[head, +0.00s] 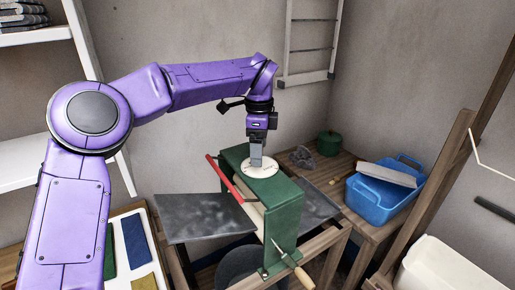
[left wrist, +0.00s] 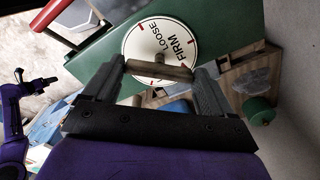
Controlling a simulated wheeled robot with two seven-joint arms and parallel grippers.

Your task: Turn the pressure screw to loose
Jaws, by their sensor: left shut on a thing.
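The pressure screw's dial (head: 260,171) is a white disc on top of the green press frame (head: 288,205). In the left wrist view the dial (left wrist: 146,47) carries the words LOOSE and FIRM, red tick marks, and a small red pointer close to FIRM. A wooden crossbar (left wrist: 160,70) spans the dial's middle. My left gripper (head: 256,163) comes down from above onto the dial. In the left wrist view the left gripper (left wrist: 158,72) has one finger at each end of the crossbar and is shut on it. Part of a purple arm of mine shows at that view's left edge; its jaws are unclear.
A red bar (head: 224,178) runs along the press's left side, and a wooden-handled crank (head: 302,274) sticks out at its front. Grey boards (head: 203,215) flank the press. A blue tub (head: 372,200) and a green pot (head: 329,143) stand on the wooden bench to the right.

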